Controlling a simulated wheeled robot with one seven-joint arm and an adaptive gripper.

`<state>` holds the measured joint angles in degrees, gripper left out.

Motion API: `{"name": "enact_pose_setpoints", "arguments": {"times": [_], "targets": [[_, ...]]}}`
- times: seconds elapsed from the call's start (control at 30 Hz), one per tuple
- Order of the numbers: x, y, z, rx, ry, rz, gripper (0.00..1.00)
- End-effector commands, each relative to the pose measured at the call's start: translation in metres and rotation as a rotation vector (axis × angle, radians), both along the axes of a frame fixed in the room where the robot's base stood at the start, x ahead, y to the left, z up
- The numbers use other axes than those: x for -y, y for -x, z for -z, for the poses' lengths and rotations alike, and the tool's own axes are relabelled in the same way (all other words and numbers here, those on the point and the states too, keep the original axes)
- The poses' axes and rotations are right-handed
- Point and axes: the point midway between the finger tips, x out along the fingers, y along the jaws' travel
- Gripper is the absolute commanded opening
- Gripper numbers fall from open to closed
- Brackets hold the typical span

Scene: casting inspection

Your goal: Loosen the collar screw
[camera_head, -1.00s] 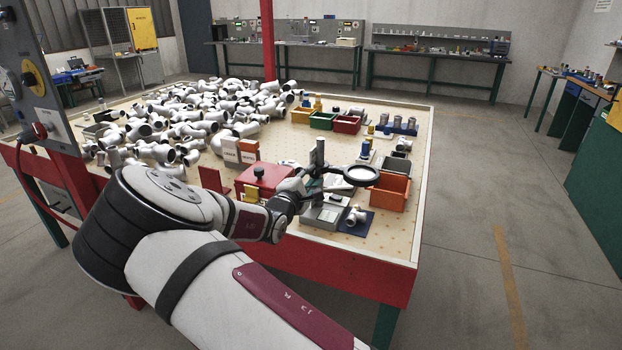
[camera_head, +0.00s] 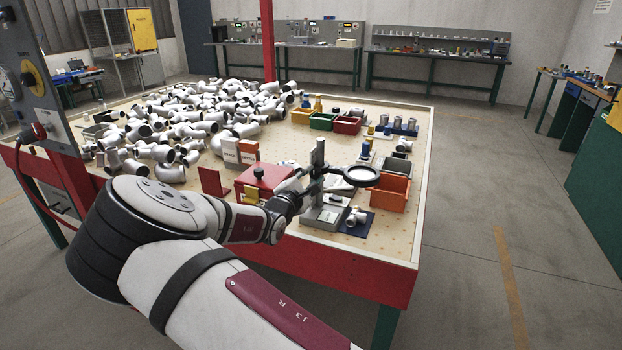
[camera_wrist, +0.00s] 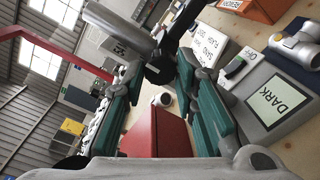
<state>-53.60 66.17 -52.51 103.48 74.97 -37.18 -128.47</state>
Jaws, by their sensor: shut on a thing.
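A grey upright post (camera_head: 319,152) carries a dark collar, with a magnifier ring (camera_head: 361,175) on an arm to its right. In the wrist view the thick grey post (camera_wrist: 118,32) runs in from upper left, and the black collar (camera_wrist: 172,42) sits at its end in the picture. A dark round screw head (camera_wrist: 158,74) shows at the collar. My gripper (camera_wrist: 160,70) has its teal fingers on either side of this screw, shut on it. In the head view my gripper (camera_head: 299,193) is at the post's left side, its fingertips partly hidden.
A grey box with a "DARK" display (camera_wrist: 280,102) stands beside the post. A white fitting (camera_head: 356,216) lies on a blue mat. A red box (camera_head: 262,180) is close to my wrist, and an orange bin (camera_head: 393,193) stands right. White fittings (camera_head: 190,118) heap at the back left.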

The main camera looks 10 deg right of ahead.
Motion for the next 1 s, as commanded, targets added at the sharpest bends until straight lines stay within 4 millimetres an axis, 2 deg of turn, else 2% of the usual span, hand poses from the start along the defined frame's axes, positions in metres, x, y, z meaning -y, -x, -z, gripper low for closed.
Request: {"name": "enact_pose_setpoints", "arguments": {"times": [0.03,0.07,0.13,0.57,1.0], "targets": [[-0.001,-0.001,-0.001,0.001,0.001,-0.002,0.00],[-0.001,-0.001,-0.001,0.001,0.001,-0.002,0.31],[-0.001,-0.001,-0.001,0.001,0.001,-0.002,0.47],[-0.006,0.006,-0.001,0.001,-0.001,-0.003,0.47],[-0.056,0.071,-0.004,0.001,-0.002,-0.004,0.47]]}}
